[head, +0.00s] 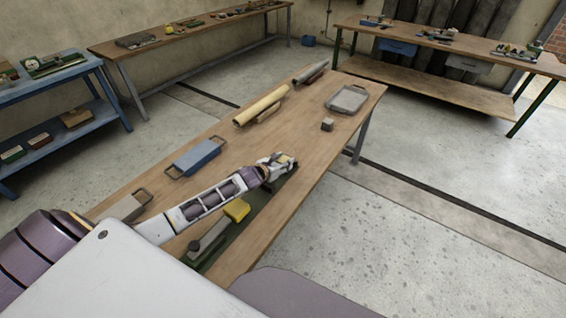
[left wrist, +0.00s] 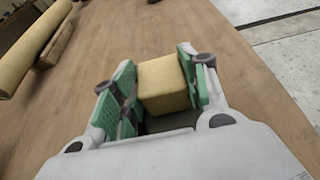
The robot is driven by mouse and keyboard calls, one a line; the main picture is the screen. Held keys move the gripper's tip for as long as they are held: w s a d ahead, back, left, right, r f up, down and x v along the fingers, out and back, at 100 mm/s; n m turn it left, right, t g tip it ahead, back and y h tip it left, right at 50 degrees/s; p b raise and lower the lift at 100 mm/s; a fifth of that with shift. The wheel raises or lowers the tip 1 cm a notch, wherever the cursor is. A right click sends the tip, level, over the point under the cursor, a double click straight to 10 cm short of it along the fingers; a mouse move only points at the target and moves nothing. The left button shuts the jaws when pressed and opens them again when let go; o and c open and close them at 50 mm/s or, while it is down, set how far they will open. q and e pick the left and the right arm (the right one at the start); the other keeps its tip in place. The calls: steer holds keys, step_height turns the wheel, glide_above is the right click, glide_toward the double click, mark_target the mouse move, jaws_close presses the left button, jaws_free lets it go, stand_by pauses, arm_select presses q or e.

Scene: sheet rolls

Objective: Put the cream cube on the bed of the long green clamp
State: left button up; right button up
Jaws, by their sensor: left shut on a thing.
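The cream cube (left wrist: 163,84) is between the green-padded fingers of my left gripper (left wrist: 160,92) in the left wrist view. In the head view my left gripper (head: 284,161) is over the far end of the long green clamp (head: 226,242), shut on the cube. The clamp lies along the table's right edge, partly hidden under my arm, with a yellow part and a grey bar on it. A dark green surface (left wrist: 172,123) shows just below the cube in the wrist view. I cannot tell whether the cube touches it. My right gripper is not in view.
On the wooden table (head: 300,130) are a blue handled box (head: 196,157), a cream roll (head: 261,105), a grey roll (head: 311,72), a grey tray (head: 348,98) and a small grey-brown block (head: 327,125). The wood between the gripper and that block is clear.

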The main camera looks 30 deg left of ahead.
arm_select(q)
steer(key=shift+f, duration=0.4)
steer(key=o, duration=1.2)
steer(key=shift+s, duration=0.1)
steer(key=shift+v, duration=5.9)
